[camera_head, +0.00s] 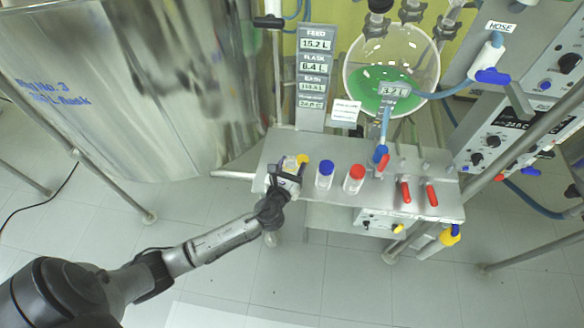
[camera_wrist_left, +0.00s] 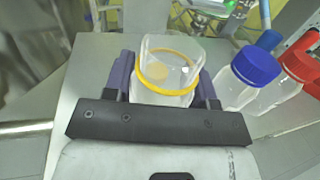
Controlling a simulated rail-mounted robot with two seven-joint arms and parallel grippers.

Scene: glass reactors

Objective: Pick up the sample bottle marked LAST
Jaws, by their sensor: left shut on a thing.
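My left gripper (camera_head: 286,170) is at the left end of the metal shelf. It is shut on a clear sample bottle with a yellow ring (camera_wrist_left: 168,75), its two purple-padded fingers on either side of it. In the head view the gripper partly hides this bottle, and yellow shows beside the fingers. A blue-capped bottle (camera_head: 324,175) and a red-capped bottle (camera_head: 354,179) stand in a row to its right. Both also show at the right of the wrist view, blue cap (camera_wrist_left: 254,65) nearer the gripper. I cannot read a LAST mark on any bottle. My right gripper is out of view.
The metal shelf (camera_head: 330,206) carries red-handled valves (camera_head: 405,191) at its right. A glass flask of green liquid (camera_head: 391,70) hangs behind. A large steel vessel (camera_head: 130,90) stands at the left. A display column (camera_head: 313,75) rises behind the bottles.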

